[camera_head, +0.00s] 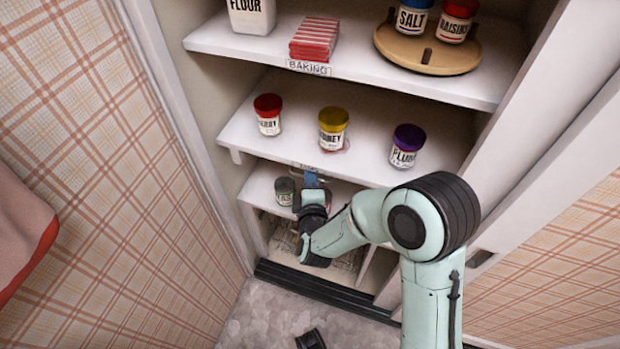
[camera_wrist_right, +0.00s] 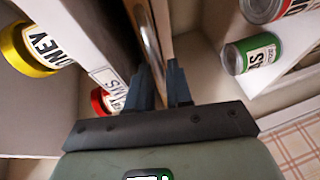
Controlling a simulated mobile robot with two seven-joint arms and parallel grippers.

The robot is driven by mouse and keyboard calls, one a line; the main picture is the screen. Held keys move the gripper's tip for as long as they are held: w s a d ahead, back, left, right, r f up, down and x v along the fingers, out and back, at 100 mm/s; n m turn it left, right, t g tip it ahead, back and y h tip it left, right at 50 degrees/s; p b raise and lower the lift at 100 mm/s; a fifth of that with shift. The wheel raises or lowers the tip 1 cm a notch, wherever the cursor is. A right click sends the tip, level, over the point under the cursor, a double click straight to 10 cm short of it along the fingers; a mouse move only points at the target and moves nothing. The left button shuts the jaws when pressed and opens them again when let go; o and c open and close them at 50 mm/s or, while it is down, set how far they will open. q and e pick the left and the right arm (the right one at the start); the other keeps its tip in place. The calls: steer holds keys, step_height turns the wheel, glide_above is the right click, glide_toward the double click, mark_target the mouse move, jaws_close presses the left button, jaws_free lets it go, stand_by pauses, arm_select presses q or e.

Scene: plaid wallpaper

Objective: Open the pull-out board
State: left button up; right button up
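In the right wrist view a thin wooden board edge (camera_wrist_right: 161,22) with a shiny metal strip (camera_wrist_right: 148,35) along it runs down toward my right gripper (camera_wrist_right: 160,78). The two blue-grey fingers stand apart, one on each side of the line of this edge. I cannot tell whether they touch it. In the head view my right gripper (camera_head: 311,180) is at the front of the cupboard, just below the jar shelf's label. The arm and wrist hide most of the board there. My left gripper is not identifiable in either view.
Above is the jar shelf (camera_head: 280,154) with red-, yellow- and purple-lidded jars. A green-labelled can (camera_head: 284,191) stands on the lower shelf, close left of my right gripper. The cupboard's left wall (camera_head: 196,130) and a white door (camera_head: 550,180) flank the shelves.

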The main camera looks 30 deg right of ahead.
jaws_close()
stand_by(1.4)
